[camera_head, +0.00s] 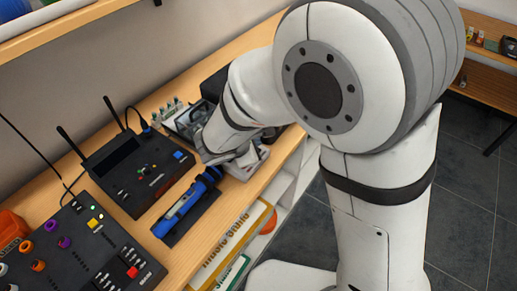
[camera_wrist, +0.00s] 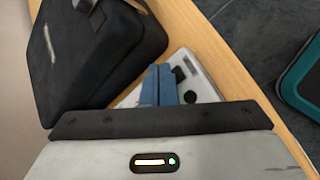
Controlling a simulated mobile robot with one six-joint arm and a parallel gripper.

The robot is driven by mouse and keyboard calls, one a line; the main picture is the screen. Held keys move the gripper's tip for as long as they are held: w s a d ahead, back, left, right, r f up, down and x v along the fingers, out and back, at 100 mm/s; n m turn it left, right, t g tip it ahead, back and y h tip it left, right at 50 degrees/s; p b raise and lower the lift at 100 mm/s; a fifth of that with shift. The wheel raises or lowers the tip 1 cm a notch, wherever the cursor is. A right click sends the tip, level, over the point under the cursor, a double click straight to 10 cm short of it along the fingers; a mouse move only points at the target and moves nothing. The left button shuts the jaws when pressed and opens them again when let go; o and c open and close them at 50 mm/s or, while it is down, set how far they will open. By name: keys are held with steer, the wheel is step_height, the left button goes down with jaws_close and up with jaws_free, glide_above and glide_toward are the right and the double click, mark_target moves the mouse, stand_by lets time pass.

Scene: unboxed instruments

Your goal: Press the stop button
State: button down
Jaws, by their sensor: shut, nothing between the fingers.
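No button in view is legibly marked stop. My gripper (camera_wrist: 159,74) is shut and empty. Its blue fingers are over a white device (camera_wrist: 201,79) with dark round parts; whether they touch it I cannot tell. In the head view this white device (camera_head: 247,165) lies under my wrist, partly hidden. A red button (camera_head: 132,272) is on the black console (camera_head: 75,240) at the lower left. A second black console (camera_head: 125,190) with antennas carries small coloured controls and a blue one.
A blue tool (camera_head: 185,212) lies on a dark base between the consoles and the white device. A black case (camera_wrist: 95,60) stands close left of the fingers in the wrist view. The wooden shelf edge is close by, with dark floor beyond.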

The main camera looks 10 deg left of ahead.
step_height(320, 180, up, 5)
steer(key=p, duration=0.3)
steer(key=shift+f, duration=0.1)
stand_by(0.7)
steer(key=shift+w+d, duration=0.1)
steer(key=shift+d, duration=0.05)
steer(key=s+d+r+m+g+h, duration=0.1)
steer(key=d+r+m+g, duration=0.15)
steer(key=d+m, duration=0.4)
steer(key=d+r+m+g+h, duration=0.1)
steer(key=d+r+m, duration=0.25)
steer(key=d, duration=0.65)
steer(key=s+d+r+m+g+y, duration=0.2)
steer(key=s+d+r+m+y, duration=0.2)
steer(key=s+d+m, duration=0.7)
steer(key=s+r+m, duration=0.1)
steer(key=m, duration=0.1)
steer(key=shift+r+m+y, duration=0.25)
steer(key=shift+m+y, duration=0.05)
